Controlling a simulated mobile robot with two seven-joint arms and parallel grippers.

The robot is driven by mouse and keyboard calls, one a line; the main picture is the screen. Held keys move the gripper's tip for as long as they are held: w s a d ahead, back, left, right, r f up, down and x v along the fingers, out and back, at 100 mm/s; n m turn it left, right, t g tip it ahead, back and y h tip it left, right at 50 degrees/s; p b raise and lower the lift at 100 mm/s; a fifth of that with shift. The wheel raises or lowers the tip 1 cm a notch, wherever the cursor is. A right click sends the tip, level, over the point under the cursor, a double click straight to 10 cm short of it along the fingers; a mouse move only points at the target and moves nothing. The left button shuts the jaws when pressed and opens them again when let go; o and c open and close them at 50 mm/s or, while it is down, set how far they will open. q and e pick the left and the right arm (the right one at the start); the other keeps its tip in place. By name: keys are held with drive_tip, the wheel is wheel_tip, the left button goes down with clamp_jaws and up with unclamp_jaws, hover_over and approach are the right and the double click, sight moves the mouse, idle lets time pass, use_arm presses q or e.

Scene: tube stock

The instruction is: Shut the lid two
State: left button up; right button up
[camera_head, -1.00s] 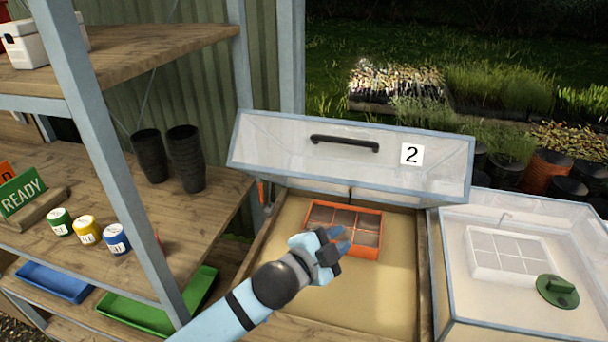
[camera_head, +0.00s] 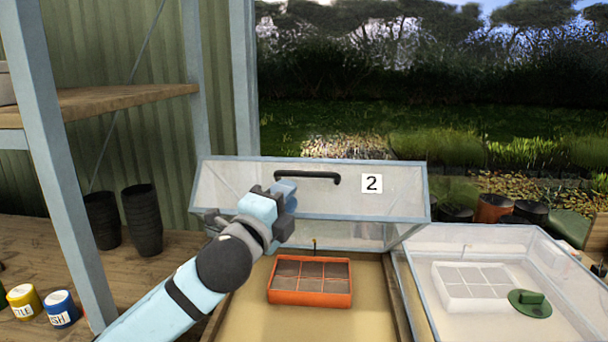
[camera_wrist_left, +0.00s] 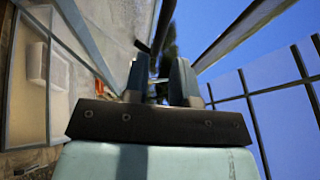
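Lid two (camera_head: 240,190) is a clear, pale-framed lid with a white "2" label (camera_head: 372,183). It stands raised and tilted over its sand-floored frame. Its black bar handle (camera_head: 322,178) is on the upper part. My left gripper (camera_head: 287,190) is in front of the lid, by the left end of the handle. In the left wrist view its two fingers (camera_wrist_left: 160,82) stand apart with a gap between them. A dark bar lies beyond the fingertips; I cannot tell whether they touch it. My right gripper is not in view.
An orange divided tray (camera_head: 310,298) sits in the open frame under the lid. To the right, a shut clear lid (camera_head: 575,290) covers a white tray (camera_head: 440,300), with a green handled disc (camera_head: 530,304) beside it. A shelf post (camera_head: 60,170) and black pots (camera_head: 142,220) stand left.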

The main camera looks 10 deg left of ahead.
sight(304, 176)
use_arm(q)
drive_tip(key=x, duration=0.8)
drive_tip(key=shift+c, duration=0.2)
clamp_jaws()
